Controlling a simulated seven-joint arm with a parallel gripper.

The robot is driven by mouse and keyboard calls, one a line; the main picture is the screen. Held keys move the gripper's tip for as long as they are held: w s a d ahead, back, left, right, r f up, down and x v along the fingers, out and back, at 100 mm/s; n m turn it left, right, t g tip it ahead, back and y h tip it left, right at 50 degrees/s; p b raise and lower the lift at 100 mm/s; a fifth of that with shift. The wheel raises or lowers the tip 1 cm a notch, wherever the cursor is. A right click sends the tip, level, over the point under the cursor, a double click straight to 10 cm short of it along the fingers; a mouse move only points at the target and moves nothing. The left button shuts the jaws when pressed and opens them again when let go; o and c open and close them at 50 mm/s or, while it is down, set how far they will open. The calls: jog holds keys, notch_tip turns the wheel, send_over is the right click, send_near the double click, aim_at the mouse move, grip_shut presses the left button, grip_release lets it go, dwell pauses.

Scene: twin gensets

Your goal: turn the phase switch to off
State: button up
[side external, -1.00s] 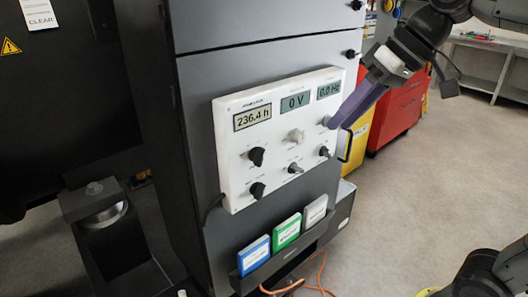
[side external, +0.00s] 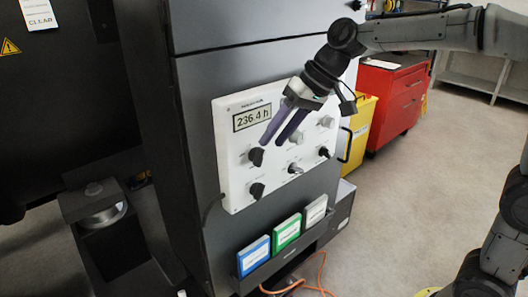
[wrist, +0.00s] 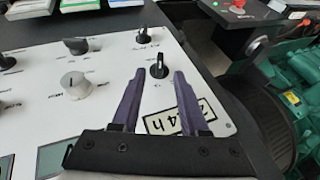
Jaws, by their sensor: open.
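A white control panel (side external: 236,193) carries several knobs; their labels are too small to read, so I cannot tell which is the phase switch. My gripper (side external: 272,143) is open and empty in front of the panel's upper left. In the wrist view its purple fingertips (wrist: 160,74) are apart, on either side of a black knob (wrist: 159,64), the upper-left one (side external: 256,157). Contact cannot be told. Another black knob (side external: 257,190) is below it. A pale knob (side external: 296,137) and a lower middle knob (side external: 295,169) stand to the right.
The hours display (side external: 252,117) reads 236.4 h; my gripper hides the other displays in the side view. Blue, green and white binders (side external: 287,232) sit in a rack below the panel. A red cabinet (side external: 392,103) and a yellow bin (side external: 358,130) stand behind, right.

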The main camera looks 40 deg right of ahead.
aim_at(265, 150)
jog(key=shift+x, duration=2.6)
grip_shut()
jog(key=shift+r, duration=0.1)
